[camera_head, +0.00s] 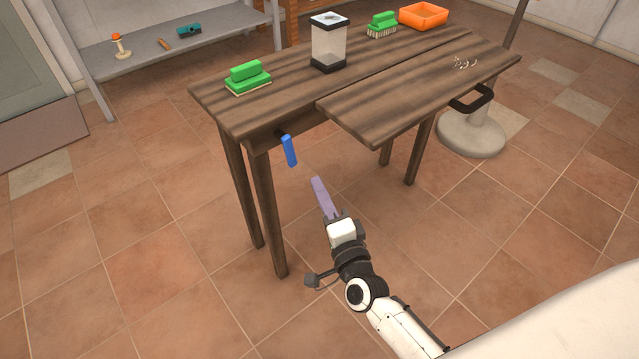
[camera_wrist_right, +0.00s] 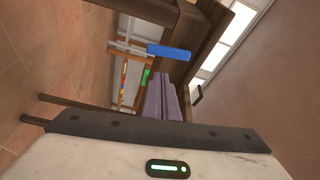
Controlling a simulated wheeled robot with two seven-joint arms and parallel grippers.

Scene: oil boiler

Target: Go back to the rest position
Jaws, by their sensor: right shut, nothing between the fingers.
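My right gripper (camera_head: 320,184) is shut and empty, its purple fingers pressed together. It hangs in the air in front of the wooden table (camera_head: 290,75), below the tabletop and apart from it. In the right wrist view the purple fingers (camera_wrist_right: 163,98) point toward the table's underside. My left gripper is in neither view.
On the table stand two green brushes (camera_head: 248,77) (camera_head: 382,24), a clear container with black ends (camera_head: 329,45) and an orange tray (camera_head: 424,14). A raised board (camera_head: 400,100) carries small pale bits (camera_head: 463,62) and a black handle (camera_head: 472,98). A grey shelf (camera_head: 150,50) stands behind. Floor in front is clear.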

